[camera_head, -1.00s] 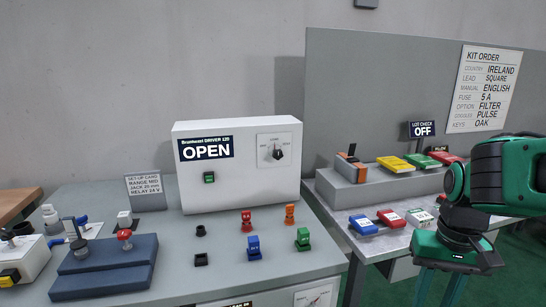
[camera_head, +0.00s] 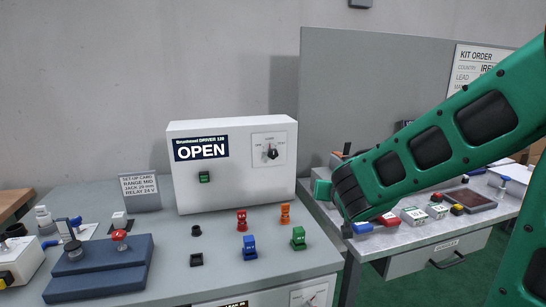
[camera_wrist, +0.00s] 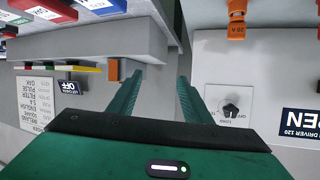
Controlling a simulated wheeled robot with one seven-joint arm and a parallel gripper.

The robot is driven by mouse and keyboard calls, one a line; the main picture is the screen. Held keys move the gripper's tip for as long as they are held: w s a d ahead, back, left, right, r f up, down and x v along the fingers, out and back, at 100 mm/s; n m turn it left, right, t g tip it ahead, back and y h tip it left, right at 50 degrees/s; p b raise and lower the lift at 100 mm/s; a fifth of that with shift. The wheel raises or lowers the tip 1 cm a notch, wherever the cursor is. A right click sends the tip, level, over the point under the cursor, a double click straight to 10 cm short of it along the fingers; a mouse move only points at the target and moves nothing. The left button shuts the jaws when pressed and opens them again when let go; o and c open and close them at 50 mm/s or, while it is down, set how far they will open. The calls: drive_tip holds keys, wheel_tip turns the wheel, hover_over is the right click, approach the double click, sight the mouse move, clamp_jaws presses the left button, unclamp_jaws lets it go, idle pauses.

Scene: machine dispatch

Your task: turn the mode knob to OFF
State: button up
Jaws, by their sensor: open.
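The mode knob (camera_head: 271,152) is a small black knob on a pale dial plate, on the front of the white driver box (camera_head: 233,184). It also shows in the wrist view (camera_wrist: 231,109), right of my fingers. Small labels surround it; they and its exact setting are too small to read surely. My gripper (camera_wrist: 161,77) is open and empty, its two green fingers spread and apart from the knob. In the head view my green arm reaches in from the right and its end lies right of the box; the fingers are not clear there.
The box carries an OPEN sign (camera_head: 201,148) and a green switch (camera_head: 204,177). Red, orange, blue and green connectors stand on the bench before it. A blue fixture (camera_head: 100,270) stands left. A grey partition (camera_head: 385,90) and the kit bench are at right.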

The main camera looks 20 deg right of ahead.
sight(274, 155)
drive_tip(key=w+a+r+n+t+y, duration=0.2)
drive_tip(key=a+r, duration=0.1)
drive_tip(key=a, duration=0.3)
drive_tip(key=w+a+r+n+t+y, duration=0.1)
drive_tip(key=w+a+r+t+y, duration=0.15)
drive_tip(key=a, duration=0.45)
drive_tip(key=shift+t, duration=0.25)
drive_tip(key=w, duration=1.1)
drive_tip(key=shift+r, duration=0.15)
